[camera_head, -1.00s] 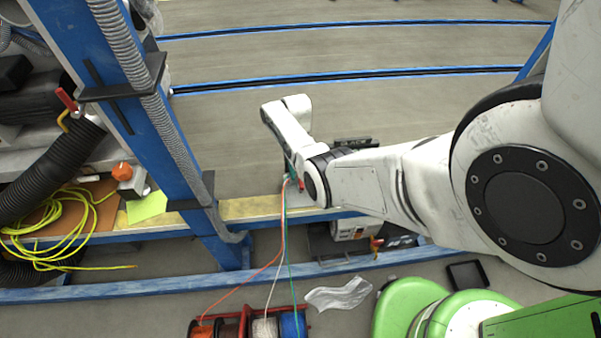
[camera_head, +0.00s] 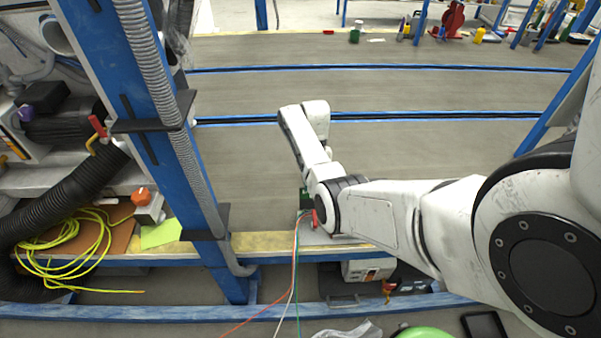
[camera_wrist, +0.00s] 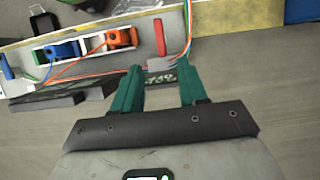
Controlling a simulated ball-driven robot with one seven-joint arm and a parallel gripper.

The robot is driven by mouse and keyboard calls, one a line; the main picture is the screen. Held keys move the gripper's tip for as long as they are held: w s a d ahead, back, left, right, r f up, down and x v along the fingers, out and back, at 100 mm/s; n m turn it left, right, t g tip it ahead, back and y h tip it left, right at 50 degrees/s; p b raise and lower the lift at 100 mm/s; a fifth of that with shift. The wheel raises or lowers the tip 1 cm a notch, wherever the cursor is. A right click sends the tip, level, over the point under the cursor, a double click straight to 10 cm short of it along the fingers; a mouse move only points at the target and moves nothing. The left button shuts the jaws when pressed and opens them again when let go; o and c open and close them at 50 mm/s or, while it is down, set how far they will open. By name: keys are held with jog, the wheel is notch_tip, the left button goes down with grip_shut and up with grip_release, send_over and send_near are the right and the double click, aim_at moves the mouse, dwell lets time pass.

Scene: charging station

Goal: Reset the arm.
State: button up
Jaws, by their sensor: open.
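My white arm (camera_head: 385,208) reaches in from the right in the head view, over the blue-framed bench, and its far links stand above the grey floor. In the wrist view my gripper (camera_wrist: 158,85) has two green fingers on a dark bracket. In the head view the gripper is mostly hidden behind my arm.
A blue post (camera_head: 165,130) with a grey corrugated hose stands left of my arm. A coiled yellow cable (camera_head: 65,245), a black hose (camera_head: 65,188) and an orange-topped box (camera_head: 147,205) lie farther left. Thin coloured wires (camera_head: 296,275) hang below the bench edge.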

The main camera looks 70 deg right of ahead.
jog(key=w+a+f+n+h, duration=0.1)
jog(key=a+f+n+h, duration=0.15)
jog(key=a, duration=0.65)
jog(key=a+f+n+h, duration=0.15)
jog(key=a+n, duration=0.25)
jog(key=a, duration=0.5)
jog(key=s+a+r+n+t, duration=0.1)
jog(key=s+a+r+n, duration=0.2)
jog(key=a, duration=0.4)
jog(key=s+a+r+n+t, duration=0.1)
jog(key=s+a+r+n, duration=0.2)
jog(key=s+a, duration=0.3)
jog(key=shift+s+a+r+n+t, duration=0.15)
jog(key=shift+a+r+n+t, duration=0.35)
jog(key=shift+a, duration=0.5)
jog(key=shift+m, duration=0.25)
